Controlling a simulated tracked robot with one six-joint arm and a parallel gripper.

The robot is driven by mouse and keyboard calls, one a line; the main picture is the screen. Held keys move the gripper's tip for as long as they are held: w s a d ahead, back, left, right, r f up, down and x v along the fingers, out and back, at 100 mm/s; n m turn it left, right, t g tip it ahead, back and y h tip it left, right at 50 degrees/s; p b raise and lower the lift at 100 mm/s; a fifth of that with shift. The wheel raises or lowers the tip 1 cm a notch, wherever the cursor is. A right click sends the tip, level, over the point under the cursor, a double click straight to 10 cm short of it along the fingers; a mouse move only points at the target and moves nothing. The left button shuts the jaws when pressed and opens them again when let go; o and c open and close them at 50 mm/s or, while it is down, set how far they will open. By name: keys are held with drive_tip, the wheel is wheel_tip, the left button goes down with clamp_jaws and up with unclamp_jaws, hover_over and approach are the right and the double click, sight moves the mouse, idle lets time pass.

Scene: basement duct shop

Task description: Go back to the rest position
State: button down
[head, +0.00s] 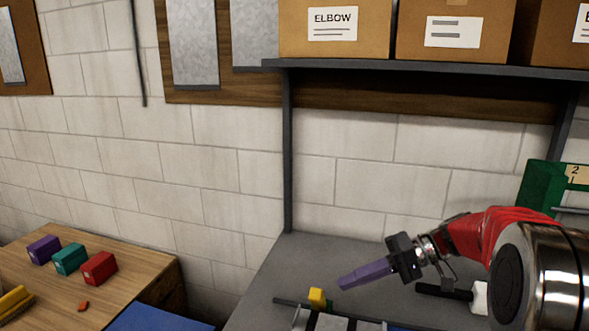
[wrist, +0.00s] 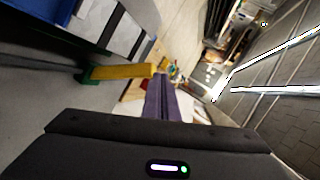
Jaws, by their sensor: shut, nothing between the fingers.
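My gripper (head: 345,283) shows in the head view at the end of my red-sleeved arm, which reaches in from the right. Its long purple fingers are closed together and hold nothing. They point left over the grey bench, close to a small yellow block (head: 317,297); I cannot tell the exact height above the bench. In the wrist view the shut purple fingers (wrist: 160,97) point away from the camera, with a yellow bar (wrist: 122,72) to their left. No marker of the rest position shows.
The grey bench (head: 262,292) stands under a shelf (head: 420,70) with cardboard boxes. A green rack (head: 540,185) stands at right. A wooden table (head: 120,268) at left holds purple, teal and red boxes.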

drive_tip(key=s+d+m+t+h, duration=0.1)
drive_tip(key=s+t+h, duration=0.1)
drive_tip(key=s+h, duration=0.4)
drive_tip(key=s+d+f+m+t+h, duration=0.1)
drive_tip(key=s+h, duration=0.5)
drive_tip(key=s, duration=1)
drive_tip(key=shift+s+d+m+t+h, duration=0.3)
drive_tip(key=shift+m+t, duration=0.3)
drive_tip(key=shift+t, duration=0.7)
drive_tip(key=c, duration=2.5)
unclamp_jaws()
